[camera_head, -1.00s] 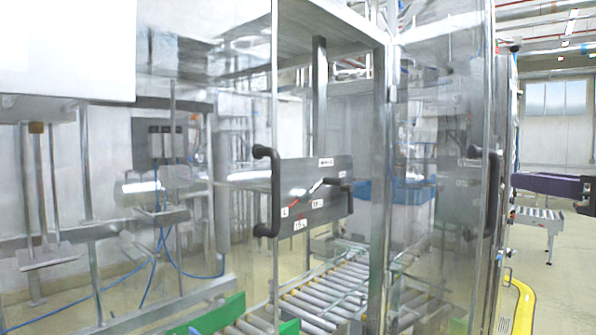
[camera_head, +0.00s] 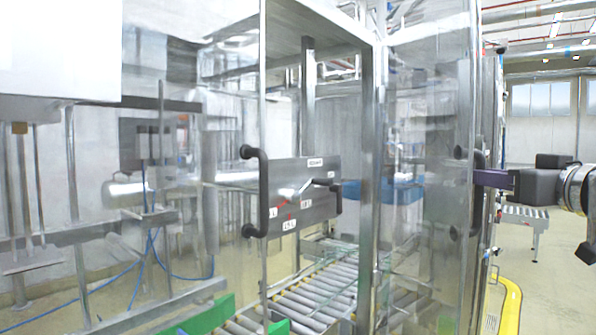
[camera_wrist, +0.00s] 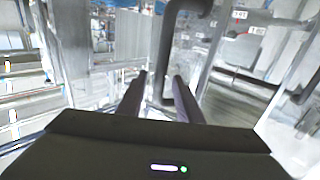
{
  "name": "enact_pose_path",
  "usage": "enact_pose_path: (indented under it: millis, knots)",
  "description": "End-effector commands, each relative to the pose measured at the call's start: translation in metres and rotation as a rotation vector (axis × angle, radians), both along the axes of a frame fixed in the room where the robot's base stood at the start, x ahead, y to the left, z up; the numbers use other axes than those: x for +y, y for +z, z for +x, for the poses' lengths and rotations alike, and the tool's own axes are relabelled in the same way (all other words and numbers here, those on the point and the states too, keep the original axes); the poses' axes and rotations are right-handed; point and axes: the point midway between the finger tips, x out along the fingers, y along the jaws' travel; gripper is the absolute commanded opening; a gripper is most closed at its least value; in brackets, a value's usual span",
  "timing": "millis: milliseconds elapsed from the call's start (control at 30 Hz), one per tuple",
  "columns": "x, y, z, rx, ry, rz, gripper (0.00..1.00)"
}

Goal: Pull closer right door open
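The right transparent door (camera_head: 425,230) of the machine appears shut in the head view. Its dark bar handle (camera_head: 478,205) stands upright near the door's right edge. My gripper (camera_head: 482,178) comes in from the right with purple fingers pointing left, at the handle's mid height. In the wrist view my gripper (camera_wrist: 159,82) has its two fingers apart. The dark handle (camera_wrist: 170,45) rises just beyond the fingertips and runs down toward the gap between them. I cannot tell whether the fingers touch it.
Another transparent door with a black handle (camera_head: 264,190) is at the left. A roller conveyor (camera_head: 325,285) runs inside the machine, with a dark labelled panel (camera_head: 300,205) above it. A yellow floor guard (camera_head: 512,300) lies low at the right. Open floor is at the right.

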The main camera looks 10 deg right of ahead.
Motion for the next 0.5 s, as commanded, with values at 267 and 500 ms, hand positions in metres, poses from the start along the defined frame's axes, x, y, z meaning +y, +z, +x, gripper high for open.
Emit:
enact_pose_path:
  millis: [267,500]
  knots:
    - [-0.001,-0.001,0.036,0.001,0.002,0.0,0.32]
    - [-0.003,0.0,0.057,0.0,0.0,0.0,0.32]
